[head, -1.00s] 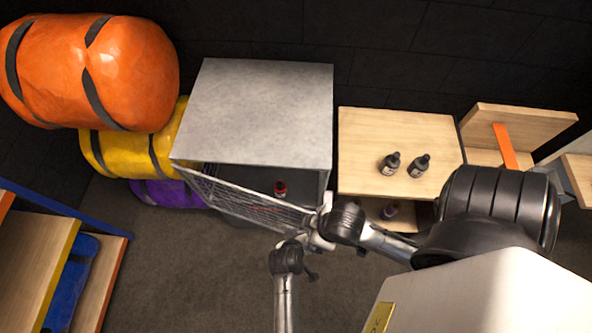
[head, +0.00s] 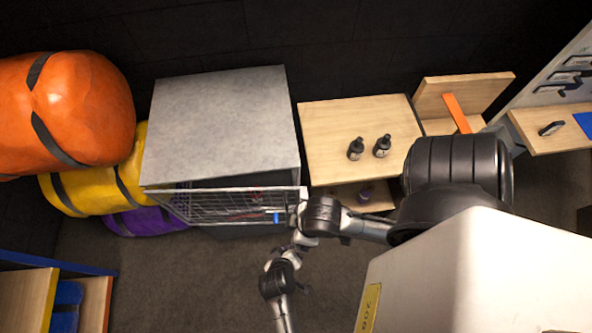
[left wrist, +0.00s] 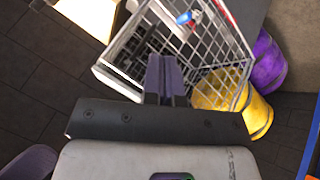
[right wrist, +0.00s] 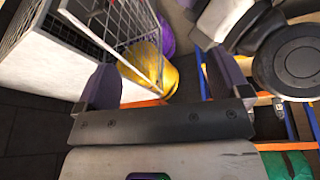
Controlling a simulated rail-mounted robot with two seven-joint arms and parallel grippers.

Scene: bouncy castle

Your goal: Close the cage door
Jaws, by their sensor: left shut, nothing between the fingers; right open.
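The cage (head: 222,115) is a box with a grey top. Its wire door (head: 225,207) stands a little ajar, with a dark wedge between it and the roof's front edge, wider to the right. A blue handle (head: 277,216) is near the door's right end. In the left wrist view, my left gripper (left wrist: 165,75) is shut and empty in front of the door's mesh (left wrist: 205,62); I cannot tell whether it touches. My right gripper (right wrist: 170,78) is open and empty, with the door (right wrist: 125,30) ahead and to its left.
A wooden table (head: 340,110) with two dark bottles stands right of the cage. Orange (head: 75,105), yellow (head: 90,190) and purple (head: 150,220) bags lie on the left. Wooden shelving (head: 25,300) is at lower left. Dark floor lies in front of the cage.

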